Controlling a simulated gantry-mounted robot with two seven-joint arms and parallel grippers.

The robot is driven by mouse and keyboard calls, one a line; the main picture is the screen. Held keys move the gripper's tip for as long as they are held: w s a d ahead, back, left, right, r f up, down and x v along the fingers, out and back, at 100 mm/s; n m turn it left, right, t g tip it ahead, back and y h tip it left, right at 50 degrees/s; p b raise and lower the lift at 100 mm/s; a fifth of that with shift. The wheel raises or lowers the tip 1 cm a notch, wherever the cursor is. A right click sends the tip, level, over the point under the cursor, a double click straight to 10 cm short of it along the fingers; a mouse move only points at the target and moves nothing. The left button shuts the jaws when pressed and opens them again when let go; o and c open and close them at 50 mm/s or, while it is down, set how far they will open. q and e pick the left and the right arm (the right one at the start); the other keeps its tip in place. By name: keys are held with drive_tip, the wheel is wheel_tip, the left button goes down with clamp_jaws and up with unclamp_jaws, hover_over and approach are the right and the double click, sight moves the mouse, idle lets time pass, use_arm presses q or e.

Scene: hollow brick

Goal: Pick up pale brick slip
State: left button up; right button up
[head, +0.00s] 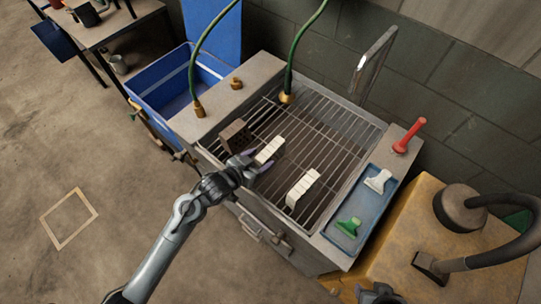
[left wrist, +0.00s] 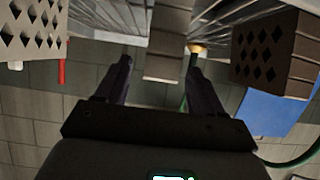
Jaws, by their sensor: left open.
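The pale brick slip (head: 270,150) lies on the metal grate, a short off-white piece with grooves across it. My left gripper (head: 258,162) is open at its near side. In the left wrist view, the slip (left wrist: 166,48) shows in shadow between and beyond the two spread fingers (left wrist: 160,66); I cannot tell whether they touch it. A pale hollow brick (head: 303,187) stands to the right, and its diamond holes show in the left wrist view (left wrist: 33,32). A dark brown hollow brick (head: 235,135) stands close left. My right gripper (head: 379,294) shows only in part at the bottom edge.
The grate (head: 325,142) is clear behind the slip. A blue tray (head: 366,200) with a white and a green tool is at the right, near a red-handled tool (head: 409,136). Green hoses (head: 293,50) hang behind. A blue crate (head: 160,90) stands at the left.

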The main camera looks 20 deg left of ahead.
sight(268, 154)
use_arm(q)
drive_tip(key=x, duration=0.5)
drive_tip(key=shift+r, duration=0.15)
drive_tip(key=c, duration=1.2)
drive_tip(key=shift+c, duration=0.2)
drive_tip(key=shift+r, duration=0.1)
